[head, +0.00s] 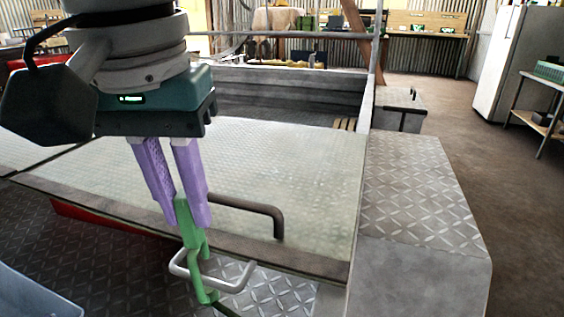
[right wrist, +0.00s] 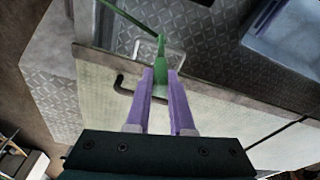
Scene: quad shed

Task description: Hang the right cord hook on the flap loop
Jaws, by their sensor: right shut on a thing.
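My right gripper (head: 190,218) comes down from the top left of the head view, its purple fingers shut on the upper part of the green cord hook (head: 196,244). The hook hangs down across the pale metal flap loop (head: 240,279) at the flap's near edge; I cannot tell whether it is seated on the loop or only overlaps it. In the right wrist view the fingertips (right wrist: 161,78) hold the green hook (right wrist: 161,56), and a green cord (right wrist: 128,17) runs from it to the upper left. My left gripper is not in view.
A dark bent handle (head: 262,208) stands on the pale flap (head: 290,165) close to the fingers. A diamond-plate fender (head: 418,185) lies to the right. A grey-blue bin (head: 30,295) is at lower left. Open floor lies beyond the fender.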

